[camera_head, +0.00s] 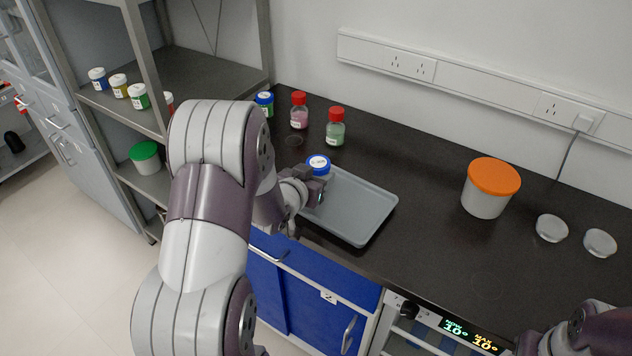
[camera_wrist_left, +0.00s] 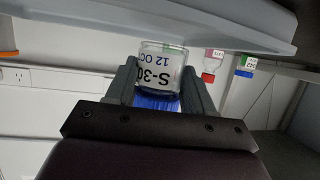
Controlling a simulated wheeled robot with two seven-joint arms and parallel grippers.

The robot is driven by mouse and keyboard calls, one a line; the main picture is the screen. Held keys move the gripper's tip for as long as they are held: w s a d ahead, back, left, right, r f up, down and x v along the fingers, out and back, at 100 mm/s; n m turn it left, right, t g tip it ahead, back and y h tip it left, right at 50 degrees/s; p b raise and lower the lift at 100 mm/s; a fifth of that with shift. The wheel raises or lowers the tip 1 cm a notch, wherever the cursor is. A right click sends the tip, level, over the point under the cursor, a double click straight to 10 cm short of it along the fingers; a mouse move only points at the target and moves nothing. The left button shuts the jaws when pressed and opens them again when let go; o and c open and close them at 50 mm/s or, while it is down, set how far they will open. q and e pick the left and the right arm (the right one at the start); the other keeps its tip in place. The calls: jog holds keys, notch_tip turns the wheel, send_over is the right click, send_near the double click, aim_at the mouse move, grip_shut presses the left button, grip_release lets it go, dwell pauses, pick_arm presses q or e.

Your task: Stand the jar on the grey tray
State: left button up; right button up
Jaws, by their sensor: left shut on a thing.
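The jar is small and clear with a blue lid (camera_head: 318,162). In the left wrist view, which is upside down, its printed label (camera_wrist_left: 160,68) reads "S-30". My left gripper (camera_head: 314,190) is shut on the jar, with a finger on either side near the lid. The jar is upright at the back left corner of the grey tray (camera_head: 362,212), which lies empty on the dark bench. The tray's edge (camera_wrist_left: 220,30) shows close to the jar's base in the wrist view; I cannot tell whether they touch. My right gripper's fingers are out of view.
Red-capped bottles (camera_head: 336,127) and a blue-lidded jar (camera_head: 264,103) stand behind the tray. An orange-lidded tub (camera_head: 490,188) and two clear round dishes (camera_head: 551,228) are to the right. A metal shelf (camera_head: 190,85) with several jars stands left. The bench between tray and tub is clear.

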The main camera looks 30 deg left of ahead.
pick_arm(q)
jog(key=shift+f, duration=0.9)
jog(key=shift+w+f, duration=0.1)
jog(key=shift+w, duration=0.05)
jog(key=shift+f, duration=0.1)
jog(key=o, duration=1.1)
jog(key=shift+s+r, duration=0.25)
jog(key=shift+r, duration=0.05)
jog(key=p+v, duration=0.1)
jog(key=v, duration=0.9)
jog(key=shift+s+r, duration=0.2)
jog(key=shift+s, duration=0.45)
jog(key=d+f+g, duration=0.2)
jog(key=g, duration=0.1)
jog(key=shift+s+f+g, duration=0.2)
jog(key=shift+s+g, duration=0.1)
jog(key=s+d+f+g, duration=0.1)
jog(key=s+d+g, duration=0.7)
jog(key=s+d, duration=0.1)
jog(key=shift+s+d+f+m+g+h, duration=0.3)
jog(key=shift+s+d+f+m+h, duration=0.1)
jog(key=shift+s, duration=0.1)
